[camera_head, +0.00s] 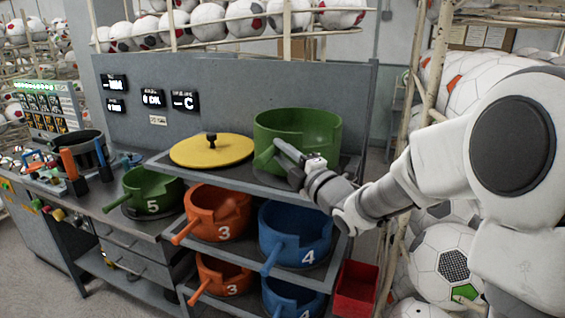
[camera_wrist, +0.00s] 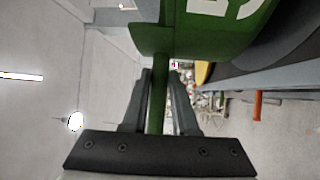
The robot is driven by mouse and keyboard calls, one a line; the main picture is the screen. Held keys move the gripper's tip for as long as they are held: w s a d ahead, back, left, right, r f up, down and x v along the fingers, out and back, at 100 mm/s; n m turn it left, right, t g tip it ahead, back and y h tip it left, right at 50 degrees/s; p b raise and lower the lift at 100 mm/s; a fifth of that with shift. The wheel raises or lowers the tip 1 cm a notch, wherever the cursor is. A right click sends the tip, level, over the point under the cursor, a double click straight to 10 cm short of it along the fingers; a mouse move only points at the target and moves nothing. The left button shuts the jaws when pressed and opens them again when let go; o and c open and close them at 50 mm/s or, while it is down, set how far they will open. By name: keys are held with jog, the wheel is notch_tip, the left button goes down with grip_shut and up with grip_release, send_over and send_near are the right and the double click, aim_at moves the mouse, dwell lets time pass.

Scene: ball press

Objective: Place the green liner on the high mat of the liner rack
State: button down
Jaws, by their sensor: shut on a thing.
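A green liner (camera_head: 305,128) is at the top shelf of the liner rack (camera_head: 335,215), right of the yellow lid. My gripper (camera_head: 284,150) is shut on its handle. In the wrist view the green handle (camera_wrist: 158,105) runs between the two fingers (camera_wrist: 160,80), and the liner's wall (camera_wrist: 195,38) with part of a white number shows beyond. The liner looks upright, over or on a dark round mat (camera_wrist: 285,55). I cannot tell whether its base touches the mat. A second green liner (camera_head: 150,184), marked 5, sits on the bench at the left.
A yellow lid (camera_head: 212,150) with a black knob lies on the top shelf. Orange liners (camera_head: 219,208) and blue liners (camera_head: 297,232) fill the shelves below. A grey panel (camera_head: 215,95) stands behind. Ball racks (camera_head: 440,60) are close at the right.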

jog(key=shift+f, duration=1.4)
jog(key=c, duration=0.7)
grip_release()
jog(key=b+v, duration=0.2)
jog(key=v, duration=1)
